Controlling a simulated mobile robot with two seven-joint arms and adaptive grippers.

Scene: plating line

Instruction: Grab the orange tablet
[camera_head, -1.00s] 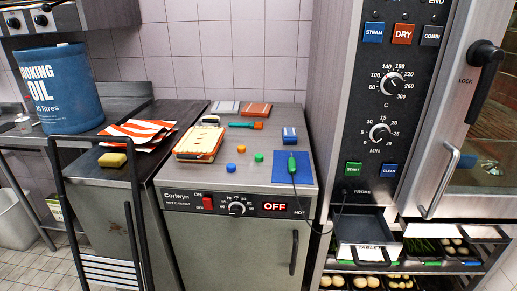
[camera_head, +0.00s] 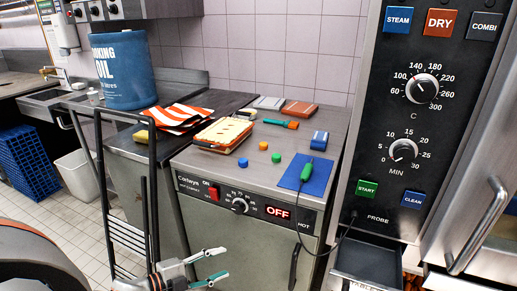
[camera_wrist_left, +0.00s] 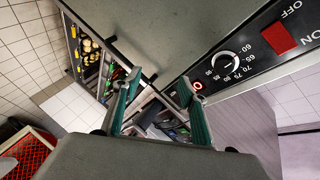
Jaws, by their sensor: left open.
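The orange tablet (camera_head: 263,146) is a small round piece on the flat top of the hot cupboard (camera_head: 200,166). A green tablet (camera_head: 276,158) and a blue tablet (camera_head: 243,162) lie close in front of it. My left gripper (camera_head: 217,267) is open and empty, low in front of the cupboard, below the level of its top and well short of the tablets. In the left wrist view its two teal-padded fingers (camera_wrist_left: 160,105) stand apart with nothing between them, and the control panel shows behind; no tablet shows there. My right gripper is out of view.
A yellow-topped stack (camera_head: 224,133) lies left of the tablets. A blue mat (camera_head: 306,177) with a green-handled probe (camera_head: 306,171) lies right, its cable hanging down the front. A black rail (camera_head: 152,200) stands left of my gripper. The oven (camera_head: 420,150) rises at right.

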